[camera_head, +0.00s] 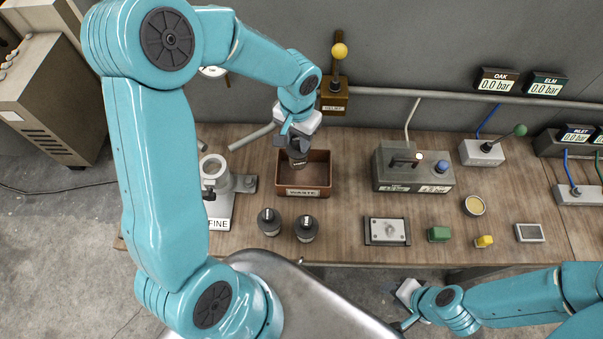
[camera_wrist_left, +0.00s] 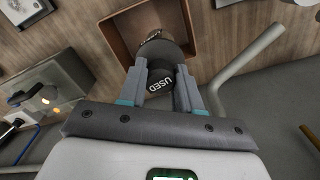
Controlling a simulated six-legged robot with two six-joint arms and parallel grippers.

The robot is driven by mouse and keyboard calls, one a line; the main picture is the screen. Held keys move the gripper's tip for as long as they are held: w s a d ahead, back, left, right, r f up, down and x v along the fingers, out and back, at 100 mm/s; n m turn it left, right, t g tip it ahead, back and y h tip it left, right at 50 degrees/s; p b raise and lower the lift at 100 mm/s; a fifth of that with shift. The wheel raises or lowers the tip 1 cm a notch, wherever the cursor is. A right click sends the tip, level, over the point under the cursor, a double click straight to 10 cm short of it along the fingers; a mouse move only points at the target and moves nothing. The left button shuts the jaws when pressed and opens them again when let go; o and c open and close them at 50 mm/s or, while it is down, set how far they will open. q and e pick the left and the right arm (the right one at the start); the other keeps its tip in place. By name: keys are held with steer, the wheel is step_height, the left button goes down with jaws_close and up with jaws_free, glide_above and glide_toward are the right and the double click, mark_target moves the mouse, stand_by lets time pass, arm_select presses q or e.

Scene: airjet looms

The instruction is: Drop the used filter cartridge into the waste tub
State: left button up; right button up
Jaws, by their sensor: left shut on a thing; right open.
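The used filter cartridge (camera_head: 297,158) is a dark cylinder. In the left wrist view the cartridge (camera_wrist_left: 157,82) carries the word "USED". My left gripper (camera_head: 296,143) is shut on it and holds it above or just inside the waste tub (camera_head: 318,176). The tub is a reddish-brown open box on the bench, and its rim also shows in the left wrist view (camera_wrist_left: 110,38). I cannot tell whether the cartridge touches the tub floor. My right gripper (camera_head: 405,308) is open and empty, off the bench's front edge at the lower right.
Two dark cartridges (camera_head: 306,228) (camera_head: 269,221) stand in front of the tub. A grey filter housing (camera_head: 217,178) stands to its left, and a grey control box (camera_head: 415,171) to its right. A yellow-knobbed lever (camera_head: 338,70) rises behind. A metal plate (camera_head: 387,231) lies at front right.

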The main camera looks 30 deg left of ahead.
arm_select(q)
steer(key=f+b, duration=0.1)
steer(key=f, duration=0.1)
steer(key=f+b, duration=0.1)
steer(key=f, duration=0.1)
steer(key=shift+w+a+f, duration=0.1)
steer(key=shift+w+f, duration=0.1)
steer(key=shift+f, duration=0.15)
steer(key=shift+s+r, duration=0.15)
steer(key=shift+s, duration=0.05)
steer(key=o, duration=1.1)
steer(key=shift+w, duration=0.2)
steer(key=shift+o, duration=0.2)
steer(key=shift+s, duration=0.1)
steer(key=shift+s, duration=0.1)
step_height(320, 180, up, 16)
steer(key=b, duration=0.1)
steer(key=shift+r+b, duration=0.15)
steer(key=shift+b, duration=0.15)
